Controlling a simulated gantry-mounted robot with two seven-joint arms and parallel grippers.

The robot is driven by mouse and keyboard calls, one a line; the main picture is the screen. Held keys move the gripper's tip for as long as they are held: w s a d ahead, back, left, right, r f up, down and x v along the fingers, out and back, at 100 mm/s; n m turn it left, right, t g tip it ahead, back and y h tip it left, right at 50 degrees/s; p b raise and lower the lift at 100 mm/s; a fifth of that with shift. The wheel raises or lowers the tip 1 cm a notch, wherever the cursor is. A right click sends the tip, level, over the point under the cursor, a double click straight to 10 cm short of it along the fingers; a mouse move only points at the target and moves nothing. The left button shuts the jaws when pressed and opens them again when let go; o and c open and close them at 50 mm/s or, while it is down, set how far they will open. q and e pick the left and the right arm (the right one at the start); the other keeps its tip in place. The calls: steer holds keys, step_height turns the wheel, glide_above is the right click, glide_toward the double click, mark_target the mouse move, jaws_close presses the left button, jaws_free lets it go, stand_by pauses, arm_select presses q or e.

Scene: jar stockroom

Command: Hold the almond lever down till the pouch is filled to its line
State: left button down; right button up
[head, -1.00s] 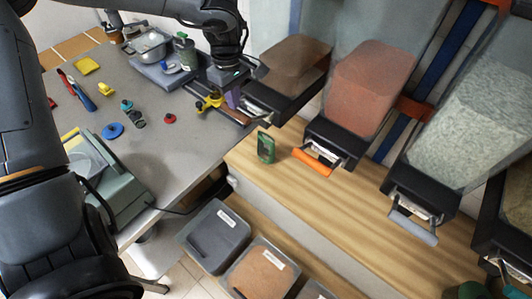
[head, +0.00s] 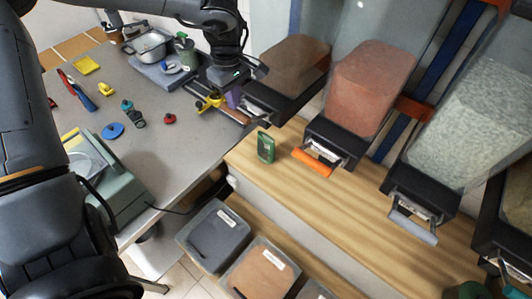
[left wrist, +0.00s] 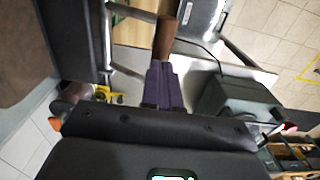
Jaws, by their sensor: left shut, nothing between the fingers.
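My left gripper (head: 233,98) has purple fingers, which are shut and empty. It is at the brown lever (head: 238,117) of the leftmost dispenser (head: 293,62), which holds brown contents. In the left wrist view the closed fingers (left wrist: 163,70) point at the brown lever (left wrist: 164,38), their tips touching or very near it. I cannot read a label naming almond. No pouch under this dispenser's spout can be made out; the arm and dispenser hide that spot. My right gripper is not in view.
Dispensers with an orange lever (head: 313,163) and a grey lever (head: 413,228) stand to the right. A small green item (head: 266,147) stands on the wooden counter (head: 330,205). The grey table (head: 165,150) holds a pot (head: 150,45), a scale-like device (head: 105,175) and small items.

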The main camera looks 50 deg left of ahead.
mark_target(236, 117)
arm_select(q)
steer(key=shift+f, duration=0.25)
stand_by(0.3)
steer(key=shift+f+b, duration=0.3)
steer(key=shift+f, duration=0.05)
steer(key=shift+f+b, duration=0.75)
steer(key=shift+f, duration=0.75)
steer(key=shift+f+b, duration=0.85)
steer(key=shift+f, duration=0.7)
stand_by(1.5)
steer(key=shift+r, duration=0.1)
stand_by(0.6)
